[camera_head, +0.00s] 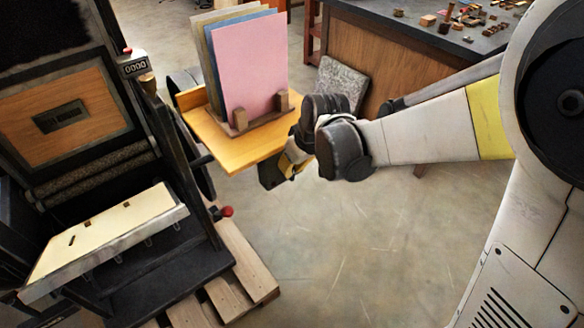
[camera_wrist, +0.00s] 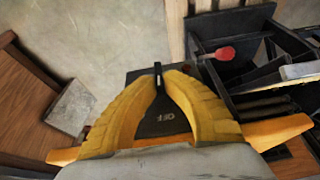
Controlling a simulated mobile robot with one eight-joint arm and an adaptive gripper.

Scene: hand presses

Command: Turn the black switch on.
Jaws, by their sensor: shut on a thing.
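In the wrist view, my gripper (camera_wrist: 159,82) has its two yellow fingers brought together around a thin dark lever of the black switch (camera_wrist: 165,118). Part of the plate is hidden by the fingers. In the head view, my gripper (camera_head: 287,168) is below the right side of the wooden shelf, and a dark box-like part of the switch (camera_head: 269,176) shows at its tip. The lever's angle is hard to tell.
The wooden shelf (camera_head: 213,142) holds upright coloured sheets (camera_head: 250,70) just above my gripper. The press (camera_head: 170,250) with a red-knobbed lever (camera_head: 226,211) stands left on a pallet. A workbench (camera_head: 400,65) and a grey slab (camera_head: 341,84) are behind. Open floor lies in front.

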